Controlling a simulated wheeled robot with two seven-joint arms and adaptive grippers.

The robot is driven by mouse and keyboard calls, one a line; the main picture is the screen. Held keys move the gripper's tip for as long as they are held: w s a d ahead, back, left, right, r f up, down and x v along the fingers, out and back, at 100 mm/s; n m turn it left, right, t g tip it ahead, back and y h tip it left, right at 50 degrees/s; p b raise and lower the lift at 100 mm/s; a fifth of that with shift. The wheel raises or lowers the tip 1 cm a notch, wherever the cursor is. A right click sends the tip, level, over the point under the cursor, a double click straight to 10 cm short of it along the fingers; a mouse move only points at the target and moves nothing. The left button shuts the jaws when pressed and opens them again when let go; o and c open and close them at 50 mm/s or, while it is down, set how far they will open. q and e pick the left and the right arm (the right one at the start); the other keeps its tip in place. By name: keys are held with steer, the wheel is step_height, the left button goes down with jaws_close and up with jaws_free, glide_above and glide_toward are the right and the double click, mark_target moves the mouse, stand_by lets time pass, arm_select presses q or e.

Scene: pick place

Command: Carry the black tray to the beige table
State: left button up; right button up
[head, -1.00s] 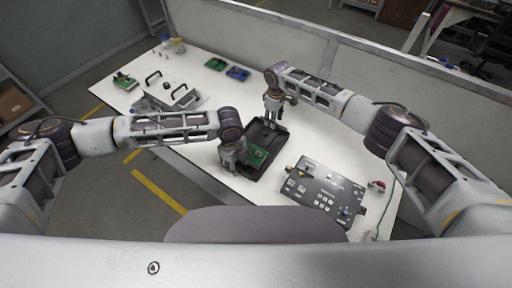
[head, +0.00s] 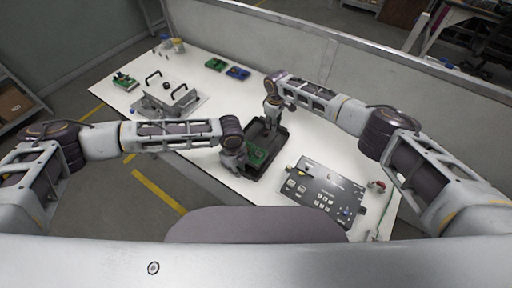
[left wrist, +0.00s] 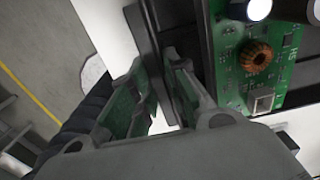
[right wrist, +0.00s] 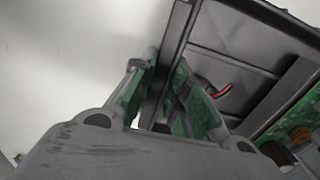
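The black tray (head: 281,146) lies on the white-topped table with a green circuit board (head: 257,155) in it. My left gripper (head: 234,160) is at the tray's near-left side. In the left wrist view its fingers (left wrist: 158,75) are close together on both sides of the tray's wall (left wrist: 147,37). My right gripper (head: 271,125) points down at the tray's far end. In the right wrist view its fingers (right wrist: 163,80) close on the tray's wall (right wrist: 181,25). A beige table cannot be told apart from the white-topped one.
A grey control box (head: 325,187) with buttons stands close to the right of the tray. A grey fixture with handles (head: 170,101) stands at the left. Green (head: 215,64) and blue (head: 238,73) parts lie at the back. A partition (head: 340,75) runs behind the table (head: 200,145).

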arm_select(q)
jaws_close()
arm_select(e)
jaws_close()
arm_select(q)
steer(key=shift+r, duration=0.2)
arm_select(e)
steer(key=shift+r, duration=0.15)
